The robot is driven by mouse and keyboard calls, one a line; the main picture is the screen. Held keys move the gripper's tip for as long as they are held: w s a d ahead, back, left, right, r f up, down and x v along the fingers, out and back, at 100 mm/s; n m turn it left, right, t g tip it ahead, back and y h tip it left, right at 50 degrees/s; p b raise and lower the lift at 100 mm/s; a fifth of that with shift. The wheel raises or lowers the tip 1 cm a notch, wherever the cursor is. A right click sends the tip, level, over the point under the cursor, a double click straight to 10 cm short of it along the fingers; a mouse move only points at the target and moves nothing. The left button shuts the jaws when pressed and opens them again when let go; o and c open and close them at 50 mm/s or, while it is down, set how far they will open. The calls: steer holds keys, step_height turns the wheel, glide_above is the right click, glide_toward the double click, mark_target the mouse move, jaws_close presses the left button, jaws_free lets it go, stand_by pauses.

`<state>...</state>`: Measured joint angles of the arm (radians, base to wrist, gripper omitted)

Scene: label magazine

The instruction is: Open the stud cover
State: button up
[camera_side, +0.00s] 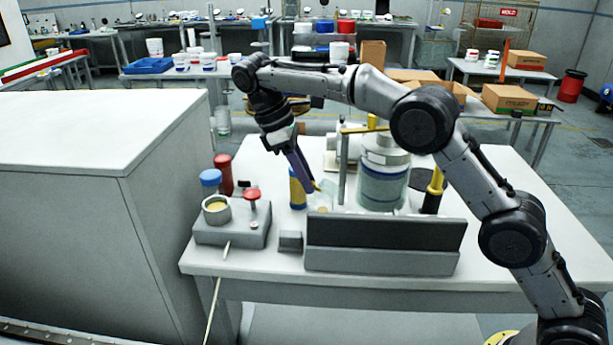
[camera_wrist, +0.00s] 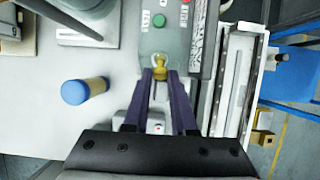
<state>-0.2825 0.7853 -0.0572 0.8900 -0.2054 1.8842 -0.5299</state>
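In the wrist view a small brass-coloured rounded piece (camera_wrist: 159,62) sits at the edge of a grey-green housing (camera_wrist: 165,38); I cannot tell whether it is the stud cover or part of it. My gripper (camera_wrist: 158,76) has its two purple fingers apart, one on each side of this piece at the tips. Whether they touch it is not clear. In the side view my gripper (camera_side: 316,188) points down and right over the table, just beside a blue and yellow cylinder (camera_side: 297,192). The brass piece is hard to make out there.
The blue and yellow cylinder lies left of the fingers in the wrist view (camera_wrist: 85,90). A large glass-like jar (camera_side: 382,180), an upright post (camera_side: 343,170) and a long dark-faced block (camera_side: 385,235) stand close by. A grey fixture (camera_side: 235,235) with a red knob is at left.

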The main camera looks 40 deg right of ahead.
steer(key=o, duration=0.4)
steer(key=shift+s+d+r+t+y, duration=0.1)
steer(key=shift+s+d+t+y, duration=0.35)
steer(key=shift+t+y, duration=0.25)
steer(key=shift+s+d+t+y, duration=0.55)
steer(key=shift+t+y, duration=0.45)
step_height(320, 180, up, 13)
steer(key=s+d+r+m+t, duration=0.1)
steer(key=s+d+r, duration=0.2)
steer(key=s, duration=0.5)
steer(key=s+d+r+t, duration=0.2)
steer(key=s+r, duration=0.4)
steer(key=s, duration=0.3)
steer(key=shift+s+d+m, duration=0.3)
steer(key=shift+d+m, duration=0.1)
steer(key=shift+d, duration=0.05)
